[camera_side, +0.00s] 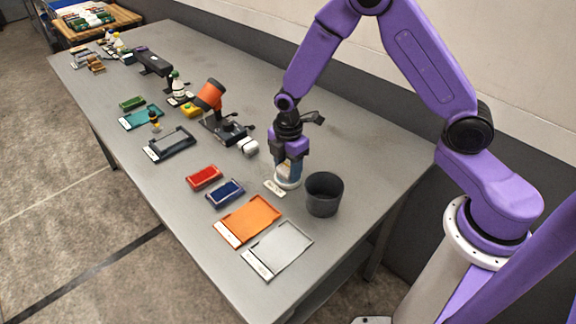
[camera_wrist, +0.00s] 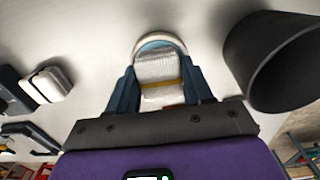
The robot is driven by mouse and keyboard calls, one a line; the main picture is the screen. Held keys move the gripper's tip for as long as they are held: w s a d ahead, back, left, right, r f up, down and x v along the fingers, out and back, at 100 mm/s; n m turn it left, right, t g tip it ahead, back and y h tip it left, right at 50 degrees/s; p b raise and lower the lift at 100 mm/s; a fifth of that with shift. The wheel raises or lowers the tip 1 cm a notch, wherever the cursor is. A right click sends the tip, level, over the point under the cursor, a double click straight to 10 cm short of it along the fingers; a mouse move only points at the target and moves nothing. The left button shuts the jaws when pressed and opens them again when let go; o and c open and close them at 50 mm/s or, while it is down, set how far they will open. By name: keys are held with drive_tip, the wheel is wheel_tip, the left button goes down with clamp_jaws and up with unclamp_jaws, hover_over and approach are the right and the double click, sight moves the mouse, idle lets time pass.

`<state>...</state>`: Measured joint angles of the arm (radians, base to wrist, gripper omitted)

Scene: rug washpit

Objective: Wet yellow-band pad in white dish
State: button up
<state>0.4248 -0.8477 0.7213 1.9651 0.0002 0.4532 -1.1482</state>
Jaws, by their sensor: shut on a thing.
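My gripper (camera_side: 288,168) points down over the white dish (camera_side: 289,184) near the right side of the table. In the wrist view, my gripper (camera_wrist: 160,85) is shut on a white, woven-looking pad with a yellow band (camera_wrist: 158,70), held between the two dark blue fingers. The white dish (camera_wrist: 160,37) shows as a pale rim with blue inside, around the pad's far end. The pad's far end overlaps the dish in this view; I cannot tell whether it touches what is inside. The pad is mostly hidden by the fingers in the side view.
A dark grey cup (camera_side: 324,195) stands close to the right of the dish. A small white block (camera_side: 248,147) lies to the left, beside an orange-and-black device (camera_side: 212,100). Red (camera_side: 204,178) and blue (camera_side: 225,193) boxes, an orange tray (camera_side: 250,218) and a pale tray (camera_side: 280,246) sit nearer the front.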

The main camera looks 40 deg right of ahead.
sight(288, 166)
drive_tip(key=shift+f, duration=0.1)
drive_tip(key=shift+r, duration=3.55)
drive_tip(key=shift+s+d+m, duration=0.2)
drive_tip(key=shift+d+m, duration=0.15)
drive_tip(key=shift+m, duration=0.25)
drive_tip(key=s+d+m, duration=0.6)
drive_tip(key=d+m, duration=0.2)
drive_tip(key=m, duration=0.8)
drive_tip(key=shift+d+r+m, duration=0.15)
drive_tip(key=shift+r+m, duration=0.2)
drive_tip(key=shift+m, duration=0.05)
